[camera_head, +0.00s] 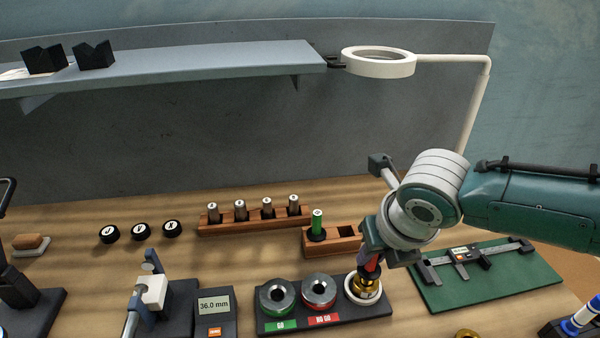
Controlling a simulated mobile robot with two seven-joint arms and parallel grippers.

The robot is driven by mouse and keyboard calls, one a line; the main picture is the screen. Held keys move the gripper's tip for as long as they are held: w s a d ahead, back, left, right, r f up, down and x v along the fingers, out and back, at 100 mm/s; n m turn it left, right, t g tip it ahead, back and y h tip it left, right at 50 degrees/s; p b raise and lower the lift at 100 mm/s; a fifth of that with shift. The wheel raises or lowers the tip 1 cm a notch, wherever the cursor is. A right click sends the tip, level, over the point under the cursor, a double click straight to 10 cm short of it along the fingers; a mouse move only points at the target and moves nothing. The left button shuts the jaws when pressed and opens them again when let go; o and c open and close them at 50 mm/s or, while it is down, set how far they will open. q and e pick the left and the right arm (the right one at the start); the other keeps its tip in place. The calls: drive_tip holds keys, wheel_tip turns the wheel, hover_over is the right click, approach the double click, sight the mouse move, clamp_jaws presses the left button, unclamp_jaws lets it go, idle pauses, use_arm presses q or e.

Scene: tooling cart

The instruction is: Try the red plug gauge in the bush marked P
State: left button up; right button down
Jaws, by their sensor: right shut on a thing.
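My right gripper (376,252) points down and is shut on the red plug gauge (372,267), of which only a short red part shows below the jaws. Directly under it is a brass bush (366,288) in the white ring (350,291) at the right end of a black stand. I cannot tell whether the gauge's lower end is inside the bush or just above it. I cannot read a P on this bush. Another brass bush (467,334) is cut off at the bottom edge. My left gripper is not in view.
The black stand (300,326) also holds two steel rings over GO and NO GO labels. A wooden block (345,243) holds a green gauge (317,224) and has an empty slot. A caliper (478,257) lies on a green mat. A ring lamp (378,62) hangs above.

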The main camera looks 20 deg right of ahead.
drive_tip(key=shift+f, duration=0.25)
idle(0.6)
drive_tip(key=shift+s+f, duration=0.1)
idle(0.7)
drive_tip(key=shift+r, duration=0.45)
drive_tip(key=shift+r+p, duration=0.35)
drive_tip(key=shift+p, duration=0.15)
drive_tip(key=shift+r+p, duration=0.3)
drive_tip(key=shift+r+p, duration=0.6)
drive_tip(key=shift+r, duration=0.05)
drive_tip(key=shift+r, duration=0.2)
wheel_tip(320, 180, up, 5)
drive_tip(key=p, duration=0.5)
drive_tip(key=shift+f, duration=0.3)
